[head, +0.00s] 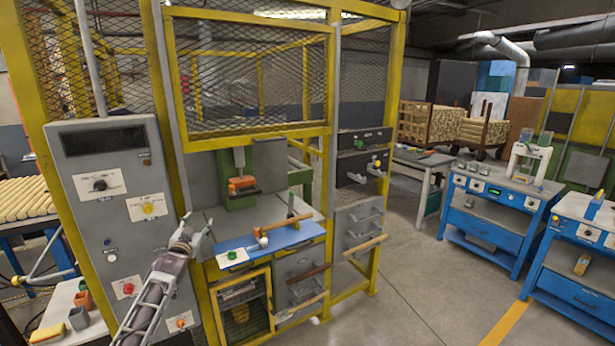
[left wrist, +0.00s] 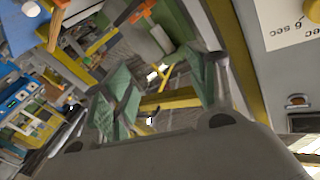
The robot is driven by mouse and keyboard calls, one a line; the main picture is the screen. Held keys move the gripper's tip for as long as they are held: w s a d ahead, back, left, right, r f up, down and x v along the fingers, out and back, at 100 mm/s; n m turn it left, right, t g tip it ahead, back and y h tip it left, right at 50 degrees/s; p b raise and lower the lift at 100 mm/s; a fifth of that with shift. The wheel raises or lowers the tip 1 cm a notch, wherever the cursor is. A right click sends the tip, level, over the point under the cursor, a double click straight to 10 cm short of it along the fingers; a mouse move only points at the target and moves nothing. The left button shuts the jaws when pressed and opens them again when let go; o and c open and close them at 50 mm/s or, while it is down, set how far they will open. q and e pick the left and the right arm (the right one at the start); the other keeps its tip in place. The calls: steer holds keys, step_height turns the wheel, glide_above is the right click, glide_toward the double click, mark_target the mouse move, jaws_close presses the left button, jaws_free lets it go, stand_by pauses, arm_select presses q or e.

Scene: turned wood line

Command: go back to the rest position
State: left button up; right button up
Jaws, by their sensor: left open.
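My left gripper (head: 197,226) is open and empty in the head view. It is in front of the grey control panel (head: 112,215), near its right edge, and left of the blue work shelf (head: 262,246). My left arm reaches up to it from the bottom of the picture. In the left wrist view my two fingers (left wrist: 160,65) stand apart with nothing between them. My right gripper is in neither view.
The yellow-framed mesh cage (head: 330,70) rises close ahead. A wooden-handled tool (head: 284,223) lies on the blue shelf. Blue workbenches (head: 490,212) stand at the right. The grey floor (head: 425,290) between cage and benches is clear.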

arm_select(q)
steer(key=s+d+f+g, duration=0.15)
steer(key=s+f, duration=0.35)
steer(key=f, duration=0.8)
steer(key=s+d+f+g, duration=0.1)
steer(key=s+f+g, duration=0.3)
steer(key=f, duration=0.9)
steer(key=s+d+f+g, duration=0.1)
steer(key=s+f, duration=0.5)
steer(key=f, duration=0.8)
steer(key=s+d+f+g, duration=0.3)
steer(key=s+f+g, duration=0.1)
steer(key=s+f, duration=1.65)
steer(key=s+d+f+g, duration=0.2)
steer(key=s+f, duration=0.2)
steer(key=s, duration=0.9)
steer(key=s+d+f+g, duration=0.2)
steer(key=s+f, duration=0.3)
steer(key=s, duration=0.9)
steer(key=s+d+f+g+h, duration=0.1)
steer(key=s+f, duration=0.4)
steer(key=s, duration=0.9)
steer(key=shift+s+d+n+g, duration=0.25)
steer(key=shift+d+n+g, duration=0.25)
steer(key=shift+g, duration=0.35)
